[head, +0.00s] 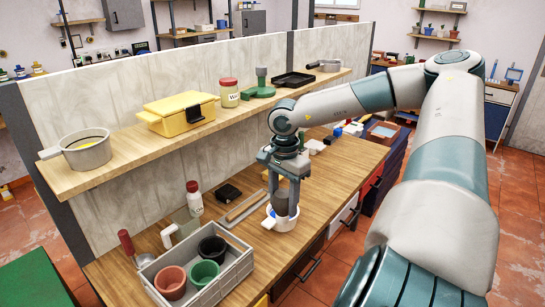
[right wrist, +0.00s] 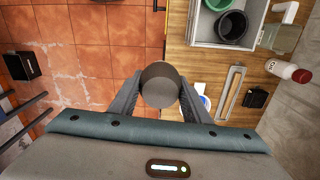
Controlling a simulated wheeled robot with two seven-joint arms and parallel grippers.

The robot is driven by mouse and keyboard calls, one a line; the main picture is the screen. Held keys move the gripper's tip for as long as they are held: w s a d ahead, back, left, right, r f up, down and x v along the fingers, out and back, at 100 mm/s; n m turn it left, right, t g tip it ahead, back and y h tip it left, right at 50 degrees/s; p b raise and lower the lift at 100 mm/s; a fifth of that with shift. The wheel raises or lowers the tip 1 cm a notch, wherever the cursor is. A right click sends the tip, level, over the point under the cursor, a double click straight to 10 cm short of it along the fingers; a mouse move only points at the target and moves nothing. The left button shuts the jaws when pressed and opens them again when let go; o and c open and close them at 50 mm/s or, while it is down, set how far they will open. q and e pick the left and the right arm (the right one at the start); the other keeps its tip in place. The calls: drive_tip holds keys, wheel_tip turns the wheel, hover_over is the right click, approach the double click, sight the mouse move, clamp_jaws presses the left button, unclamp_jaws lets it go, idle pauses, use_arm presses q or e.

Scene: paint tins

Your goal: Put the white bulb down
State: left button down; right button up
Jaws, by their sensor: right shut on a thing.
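My right gripper (head: 284,198) points down over the front part of the wooden workbench (head: 325,185). In the right wrist view part of a white and blue thing (right wrist: 204,101) shows beside the right finger. My left gripper is out of view.
A grey crate (head: 236,278) with several pots stands at the left. A shelf (head: 130,137) runs above the bench with a yellow case (head: 178,113).

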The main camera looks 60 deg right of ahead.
drive_tip(key=s+a+f+n+b, duration=0.1)
drive_tip(key=s+a+f+n, duration=0.2)
drive_tip(key=a+f+n, duration=1.05)
drive_tip(key=w+a+f+n, duration=0.2)
drive_tip(key=a, duration=0.6)
drive_tip(key=w+a+f+n, duration=0.2)
drive_tip(key=a+f, duration=0.1)
drive_tip(key=a, duration=0.5)
drive_tip(key=w+a+f+n+b, duration=0.1)
drive_tip(key=a+f+n, duration=0.1)
drive_tip(key=a, duration=0.6)
drive_tip(key=shift+w+a+f+n, duration=0.15)
drive_tip(key=shift+w+f+n, duration=0.15)
drive_tip(key=shift+w+n, duration=0.15)
drive_tip(key=shift+a, duration=0.15)
